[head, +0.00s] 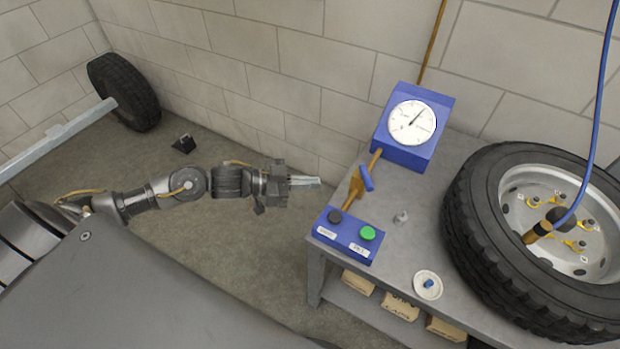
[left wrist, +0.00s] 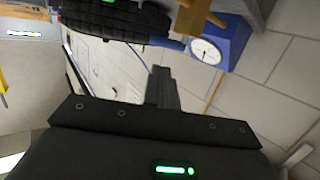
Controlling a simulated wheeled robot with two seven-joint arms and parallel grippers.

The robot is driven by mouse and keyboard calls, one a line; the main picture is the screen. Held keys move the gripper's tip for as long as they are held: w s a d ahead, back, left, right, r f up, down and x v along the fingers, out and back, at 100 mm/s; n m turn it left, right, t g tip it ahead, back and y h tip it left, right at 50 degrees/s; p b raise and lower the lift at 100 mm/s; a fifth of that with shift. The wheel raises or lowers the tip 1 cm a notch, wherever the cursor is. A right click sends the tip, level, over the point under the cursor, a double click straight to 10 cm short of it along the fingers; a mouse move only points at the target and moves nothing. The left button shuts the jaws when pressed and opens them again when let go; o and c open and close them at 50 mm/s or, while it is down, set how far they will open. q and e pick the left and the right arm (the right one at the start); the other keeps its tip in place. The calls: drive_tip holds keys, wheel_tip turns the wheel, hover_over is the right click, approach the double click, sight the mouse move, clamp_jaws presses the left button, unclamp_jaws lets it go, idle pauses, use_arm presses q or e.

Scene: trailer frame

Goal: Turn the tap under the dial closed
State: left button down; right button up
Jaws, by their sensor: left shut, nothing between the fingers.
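The dial (head: 412,122) is a white round gauge on a blue box at the back of the grey bench. A brass pipe runs from the box toward the front left and carries the tap, whose blue lever (head: 367,179) stands at an angle across the pipe. My left gripper (head: 310,181) is shut and empty, left of the tap and apart from it. In the left wrist view, the shut fingers (left wrist: 163,86) point toward the blue-boxed dial (left wrist: 207,51), with the brass tap body (left wrist: 195,16) at the top. My right gripper is not in view.
A blue button box (head: 349,236) with a black and a green button sits at the bench's front left corner. A large wheel (head: 467,222) with a blue hose fills the right. A small grey fitting (head: 401,217) and a white dish (head: 418,290) lie between.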

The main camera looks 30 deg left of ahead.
sight(366, 179)
use_arm(q)
drive_tip(key=p+x, duration=0.1)
drive_tip(key=x, duration=1)
drive_tip(key=shift+a, duration=0.1)
drive_tip(key=shift+w+d+f, duration=0.1)
drive_tip(key=shift+w+d, duration=0.15)
drive_tip(key=shift+d, duration=0.05)
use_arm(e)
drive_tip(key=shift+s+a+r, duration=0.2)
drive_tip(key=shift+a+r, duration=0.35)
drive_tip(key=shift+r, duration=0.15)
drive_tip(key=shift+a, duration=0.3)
